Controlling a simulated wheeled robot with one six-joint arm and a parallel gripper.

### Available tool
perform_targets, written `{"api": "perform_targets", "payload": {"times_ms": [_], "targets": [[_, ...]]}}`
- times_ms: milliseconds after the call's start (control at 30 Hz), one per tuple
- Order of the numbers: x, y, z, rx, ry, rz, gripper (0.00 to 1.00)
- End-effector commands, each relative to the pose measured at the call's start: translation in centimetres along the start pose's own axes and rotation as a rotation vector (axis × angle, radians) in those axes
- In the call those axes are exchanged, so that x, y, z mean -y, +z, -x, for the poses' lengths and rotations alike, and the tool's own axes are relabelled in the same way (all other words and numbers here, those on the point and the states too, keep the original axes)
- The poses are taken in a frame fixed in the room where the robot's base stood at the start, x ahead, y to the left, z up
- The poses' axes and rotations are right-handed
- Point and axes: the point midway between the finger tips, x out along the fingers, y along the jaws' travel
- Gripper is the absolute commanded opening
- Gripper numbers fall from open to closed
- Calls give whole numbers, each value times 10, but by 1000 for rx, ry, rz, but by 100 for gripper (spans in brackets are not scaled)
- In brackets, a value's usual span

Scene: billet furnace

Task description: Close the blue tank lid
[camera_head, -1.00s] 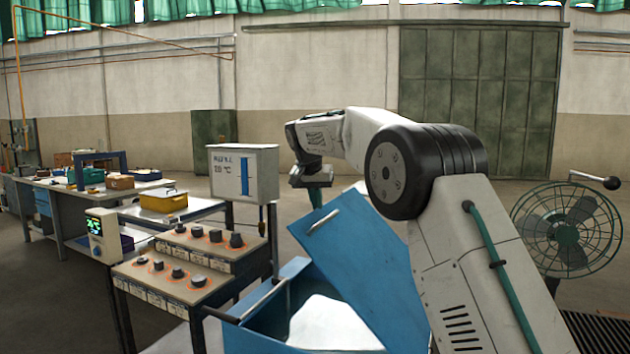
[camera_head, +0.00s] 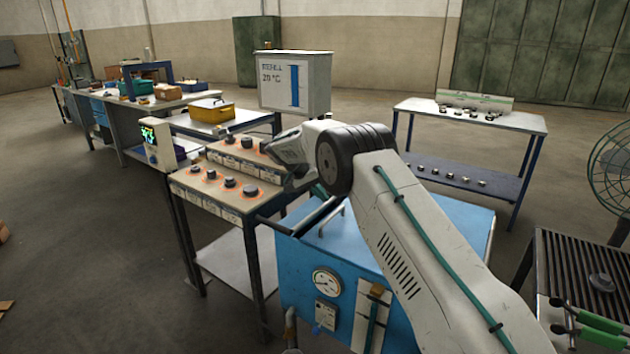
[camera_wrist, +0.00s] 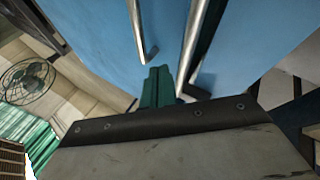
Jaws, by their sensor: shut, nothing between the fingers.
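The blue tank (camera_head: 345,290) stands in front of me in the head view, with a round gauge on its front. Its blue lid (camera_head: 440,216) lies flat across the top, partly hidden by my arm. The lid's metal handle (camera_head: 331,216) shows beside my arm. My gripper (camera_head: 318,190) is over the tank's left side, mostly hidden behind my wrist. In the wrist view, its green fingers (camera_wrist: 158,78) are shut with nothing between them. They are close to two metal bars (camera_wrist: 192,50) against the blue surface. I cannot tell whether they touch it.
A rack table (camera_head: 470,117) stands behind the tank. A grate table (camera_head: 590,270) with green-handled tools and a fan (camera_head: 612,165) are at the right. Floor is open at left.

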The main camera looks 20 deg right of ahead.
Motion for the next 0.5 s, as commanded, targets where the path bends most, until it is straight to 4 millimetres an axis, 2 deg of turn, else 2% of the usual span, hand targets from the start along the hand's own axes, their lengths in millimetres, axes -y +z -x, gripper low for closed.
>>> {"api": "perform_targets", "payload": {"times_ms": [200, 500], "targets": [[0, -1, -16, 6, 1, -8, 0], [0, -1, -16, 6, 1, -9, 0]]}}
